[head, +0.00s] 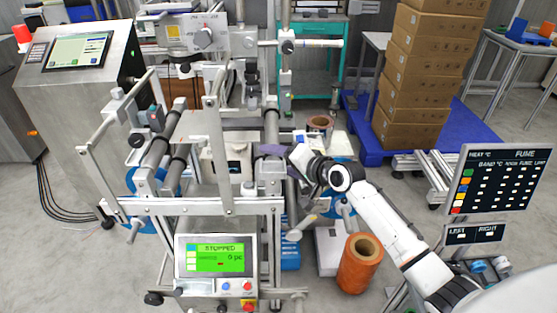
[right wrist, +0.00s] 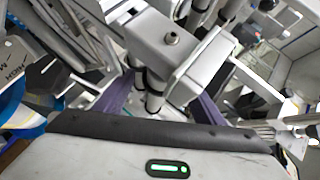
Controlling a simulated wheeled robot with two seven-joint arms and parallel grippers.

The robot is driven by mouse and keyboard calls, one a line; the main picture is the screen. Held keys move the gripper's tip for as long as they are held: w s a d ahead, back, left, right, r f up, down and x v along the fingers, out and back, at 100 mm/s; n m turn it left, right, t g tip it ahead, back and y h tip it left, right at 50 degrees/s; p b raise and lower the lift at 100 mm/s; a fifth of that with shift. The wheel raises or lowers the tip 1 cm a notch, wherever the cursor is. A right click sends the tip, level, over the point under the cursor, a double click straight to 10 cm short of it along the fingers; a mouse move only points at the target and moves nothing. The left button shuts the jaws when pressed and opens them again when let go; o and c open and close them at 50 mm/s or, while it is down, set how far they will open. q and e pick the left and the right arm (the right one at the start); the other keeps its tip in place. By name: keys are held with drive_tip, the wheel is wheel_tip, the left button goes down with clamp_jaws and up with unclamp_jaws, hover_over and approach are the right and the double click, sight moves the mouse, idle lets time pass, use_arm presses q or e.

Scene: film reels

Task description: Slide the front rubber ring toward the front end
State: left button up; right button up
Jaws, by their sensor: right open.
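My right gripper (head: 274,151) reaches in from the right to the right side of the steel machine frame. In the right wrist view its two purple fingers (right wrist: 160,98) stand wide apart, with nothing held between them. Grey metal rods with black bands (right wrist: 154,82) show between and beyond the fingers, under a grey block. I cannot tell for sure which dark band is the front rubber ring, or whether a finger touches it. In the head view the gripper and frame hide this spot. My left gripper is in neither view.
The machine's steel frame (head: 240,207) and upright bars crowd the gripper. A green-lit control panel (head: 217,258) stands in front. An orange reel (head: 357,275) stands on the floor at right, below my right arm. Stacked cartons (head: 415,85) stand behind on a blue pallet.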

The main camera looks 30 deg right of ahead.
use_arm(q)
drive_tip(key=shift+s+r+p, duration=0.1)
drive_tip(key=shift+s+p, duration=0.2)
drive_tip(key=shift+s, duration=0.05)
use_arm(e)
drive_tip(key=v, duration=1)
drive_tip(key=shift+s, duration=0.2)
